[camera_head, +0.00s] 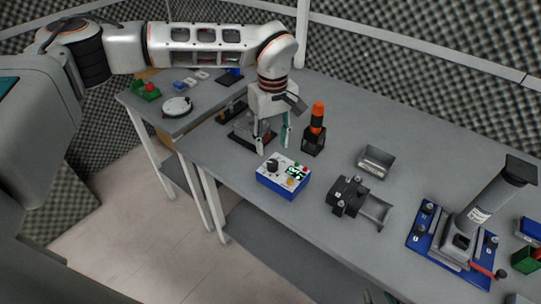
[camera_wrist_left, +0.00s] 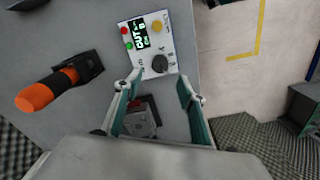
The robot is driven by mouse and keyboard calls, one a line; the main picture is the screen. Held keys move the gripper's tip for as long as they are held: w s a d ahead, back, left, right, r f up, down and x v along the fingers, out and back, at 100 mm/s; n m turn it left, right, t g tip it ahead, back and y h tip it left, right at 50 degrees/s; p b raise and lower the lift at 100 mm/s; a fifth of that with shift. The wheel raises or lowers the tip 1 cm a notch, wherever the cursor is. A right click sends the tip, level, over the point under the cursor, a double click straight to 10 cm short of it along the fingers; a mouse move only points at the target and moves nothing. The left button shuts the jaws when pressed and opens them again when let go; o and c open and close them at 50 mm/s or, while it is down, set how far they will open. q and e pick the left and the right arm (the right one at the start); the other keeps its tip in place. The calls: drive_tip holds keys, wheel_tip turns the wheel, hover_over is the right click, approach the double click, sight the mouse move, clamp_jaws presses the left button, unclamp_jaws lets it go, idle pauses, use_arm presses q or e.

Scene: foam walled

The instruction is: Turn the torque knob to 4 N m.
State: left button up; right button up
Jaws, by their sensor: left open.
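The control box (camera_head: 283,179) is blue with a white top panel and stands near the table's front edge. Its dark round torque knob (camera_head: 272,165) sits on the panel beside a green-lit display (camera_head: 297,172), whose value I cannot read surely. My left gripper (camera_head: 272,147) is open, pointing down just behind the box, apart from the knob. In the left wrist view the knob (camera_wrist_left: 159,64) lies just beyond the open fingertips (camera_wrist_left: 157,82), with nothing between the fingers at the knob. A red, a green and a yellow button also show on the panel (camera_wrist_left: 152,46). My right gripper is not in view.
An orange-and-black screwdriver (camera_head: 316,127) stands in a holder behind the box. A dark fixture (camera_head: 246,138) sits behind the left gripper. A metal tray (camera_head: 376,161), a black clamp (camera_head: 347,195) and a blue-based press (camera_head: 452,246) stand to the right. Bare tabletop lies between them.

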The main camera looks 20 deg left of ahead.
sight(273, 163)
use_arm(q)
wheel_tip(273, 163, down, 7)
drive_tip(key=shift+s+d+f+p, duration=0.1)
drive_tip(key=shift+f+p, duration=0.05)
drive_tip(key=shift+p, duration=0.2)
drive_tip(key=c, duration=1.1)
